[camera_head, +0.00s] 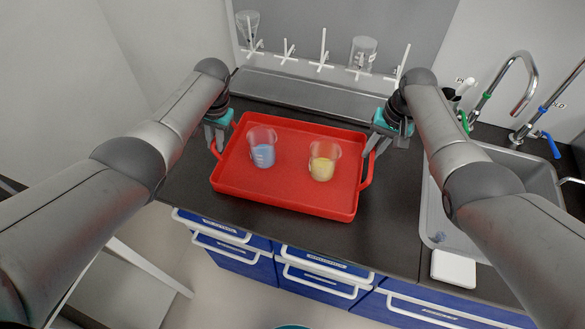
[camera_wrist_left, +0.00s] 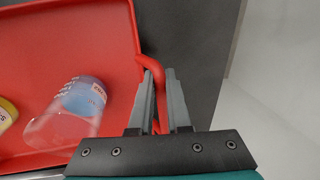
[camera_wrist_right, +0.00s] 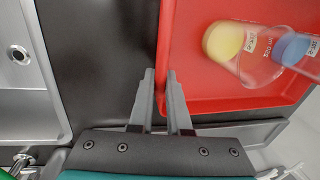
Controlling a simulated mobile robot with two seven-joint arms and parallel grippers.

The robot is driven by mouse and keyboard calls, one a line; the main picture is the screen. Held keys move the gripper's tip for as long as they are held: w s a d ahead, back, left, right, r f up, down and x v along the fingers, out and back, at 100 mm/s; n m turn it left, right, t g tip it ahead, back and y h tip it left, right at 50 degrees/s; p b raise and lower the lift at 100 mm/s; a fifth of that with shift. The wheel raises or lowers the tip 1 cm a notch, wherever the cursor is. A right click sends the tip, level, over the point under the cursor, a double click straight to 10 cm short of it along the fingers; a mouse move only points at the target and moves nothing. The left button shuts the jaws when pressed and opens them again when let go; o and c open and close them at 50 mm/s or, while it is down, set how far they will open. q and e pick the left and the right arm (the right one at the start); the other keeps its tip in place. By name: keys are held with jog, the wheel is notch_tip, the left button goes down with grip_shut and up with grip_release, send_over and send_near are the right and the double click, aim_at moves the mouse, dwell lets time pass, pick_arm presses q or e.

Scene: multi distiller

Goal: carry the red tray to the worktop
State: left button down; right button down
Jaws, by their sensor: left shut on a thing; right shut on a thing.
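The red tray (camera_head: 285,195) is level over the dark worktop (camera_head: 390,225), near its front edge; I cannot tell whether it touches the surface. Two beakers stand upright in it: one with blue liquid (camera_head: 262,152) at left, one with yellow liquid (camera_head: 323,165) at right. My left gripper (camera_head: 215,138) is shut on the tray's left handle, whose red bar shows between the fingers in the left wrist view (camera_wrist_left: 159,95). My right gripper (camera_head: 379,140) is shut at the tray's right side; in the right wrist view (camera_wrist_right: 160,92) its fingers hide most of the handle.
A grey sink (camera_head: 505,175) with taps (camera_head: 520,75) is at right. A rack with glassware (camera_head: 325,60) stands behind the tray. Blue drawers (camera_head: 320,265) lie below the front edge. A small white block (camera_head: 453,268) lies by the sink. Bare worktop lies right of the tray.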

pick_arm(q)
jog(key=c, duration=0.9)
grip_release()
pick_arm(e)
jog(key=c, duration=0.9)
grip_release()
pick_arm(q)
jog(key=shift+r, duration=0.1)
pick_arm(e)
jog(key=shift+o, duration=0.2)
pick_arm(q)
jog(key=v, duration=1.1)
jog(key=shift+r, duration=0.3)
pick_arm(e)
notch_tip(320, 180, up, 12)
jog(key=d, duration=0.2)
jog(key=shift+s+d+f, duration=0.15)
jog(key=shift+s, duration=0.05)
